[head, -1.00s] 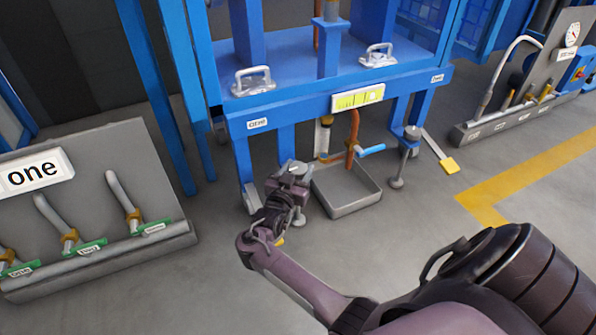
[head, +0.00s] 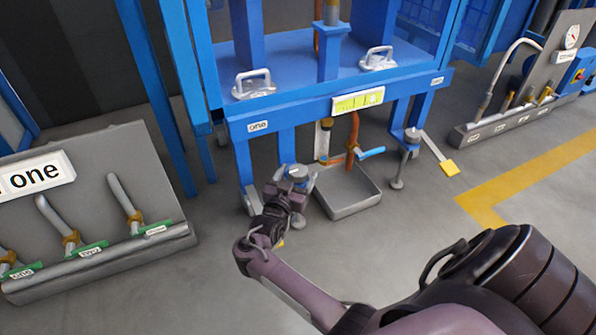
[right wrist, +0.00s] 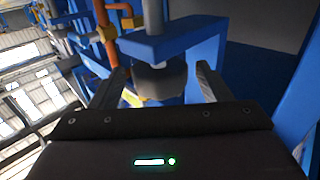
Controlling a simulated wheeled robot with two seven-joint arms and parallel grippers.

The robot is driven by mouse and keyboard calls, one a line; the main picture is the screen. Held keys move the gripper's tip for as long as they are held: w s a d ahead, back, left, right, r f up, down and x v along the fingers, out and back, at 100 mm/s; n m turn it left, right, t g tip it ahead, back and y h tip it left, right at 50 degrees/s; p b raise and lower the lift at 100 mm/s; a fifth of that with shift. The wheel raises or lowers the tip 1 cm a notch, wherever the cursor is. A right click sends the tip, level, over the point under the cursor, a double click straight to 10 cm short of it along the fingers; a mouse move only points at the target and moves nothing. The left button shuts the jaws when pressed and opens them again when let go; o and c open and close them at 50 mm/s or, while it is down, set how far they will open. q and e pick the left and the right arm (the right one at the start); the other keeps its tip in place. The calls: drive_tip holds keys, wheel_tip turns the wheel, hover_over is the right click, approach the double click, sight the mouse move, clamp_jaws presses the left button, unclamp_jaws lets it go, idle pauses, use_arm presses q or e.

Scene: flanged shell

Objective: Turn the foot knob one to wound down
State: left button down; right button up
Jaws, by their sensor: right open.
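The foot knob one (head: 297,171) is a round grey knob at the front left leg of the blue stand, below the label "one" (head: 258,126). My right gripper (head: 286,187) is beside it in the head view and partly covers the foot below. In the right wrist view the dark knob (right wrist: 157,82) shows under a blue bracket (right wrist: 170,42). The open fingers (right wrist: 160,78) stand on either side of it, with a visible gap at the right finger. Contact at the left finger is unclear. My left gripper is not in view.
A grey tray (head: 347,212) lies just right of the gripper under the stand. A blue-handled valve (head: 370,152) hangs above it. Another foot with a knob (head: 412,135) stands at the right leg. A grey panel with handles (head: 88,225) stands at left.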

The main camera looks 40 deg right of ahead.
sight(294, 179)
drive_tip(key=p+v, duration=0.2)
drive_tip(key=v, duration=0.3)
drive_tip(key=shift+s+a+r, duration=0.1)
drive_tip(key=shift+s+a, duration=0.05)
drive_tip(key=shift+a, duration=0.15)
drive_tip(key=shift+s+a, duration=0.25)
drive_tip(key=shift+a, duration=0.1)
